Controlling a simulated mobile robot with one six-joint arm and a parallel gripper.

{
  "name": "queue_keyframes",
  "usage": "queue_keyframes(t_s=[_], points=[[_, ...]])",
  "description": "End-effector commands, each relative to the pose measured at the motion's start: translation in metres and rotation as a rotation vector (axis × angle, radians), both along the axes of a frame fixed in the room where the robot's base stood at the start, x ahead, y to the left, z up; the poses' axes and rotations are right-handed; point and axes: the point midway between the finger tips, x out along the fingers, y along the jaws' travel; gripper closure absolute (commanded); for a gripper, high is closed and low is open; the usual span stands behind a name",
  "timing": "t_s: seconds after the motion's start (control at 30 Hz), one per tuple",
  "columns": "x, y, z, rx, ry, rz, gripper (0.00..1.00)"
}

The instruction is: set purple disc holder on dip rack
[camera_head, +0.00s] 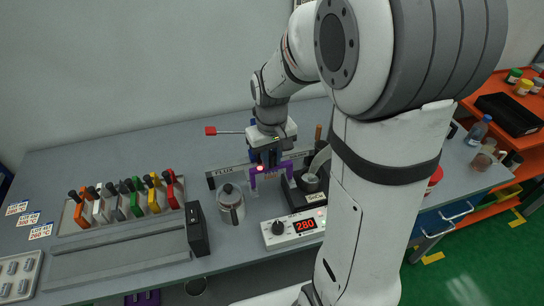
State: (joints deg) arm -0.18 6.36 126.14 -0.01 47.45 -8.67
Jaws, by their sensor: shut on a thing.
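A purple disc holder (288,166) is in the middle of the head view, just under my gripper (270,160). My gripper points down and is shut on it. The holder's purple legs hang down on both sides in front of a grey bar lettered FLUX (225,173), which may be the dip rack. I cannot tell whether the holder touches the bar. My wrist and jaws hide the holder's upper middle.
A black solder pot unit (307,194) and a controller reading 280 (293,229) stand to the right. Several coloured handled tools (135,198) stand at left. The table (100,160) is clear behind them. Another purple piece (142,298) shows low.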

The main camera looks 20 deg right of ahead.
Motion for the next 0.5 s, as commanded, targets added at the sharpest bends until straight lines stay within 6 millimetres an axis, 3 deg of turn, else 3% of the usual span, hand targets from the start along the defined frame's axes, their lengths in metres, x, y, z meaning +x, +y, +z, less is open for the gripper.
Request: queue_keyframes(t_s=[0.43,0.47,0.5], points=[[0.0000,0.0005,-0.0060,0.000,0.000,0.001,1.00],[0.0000,0.0005,-0.0056,0.000,0.000,0.001,0.79],[0.0000,0.0005,-0.0053,0.000,0.000,0.001,0.75]])
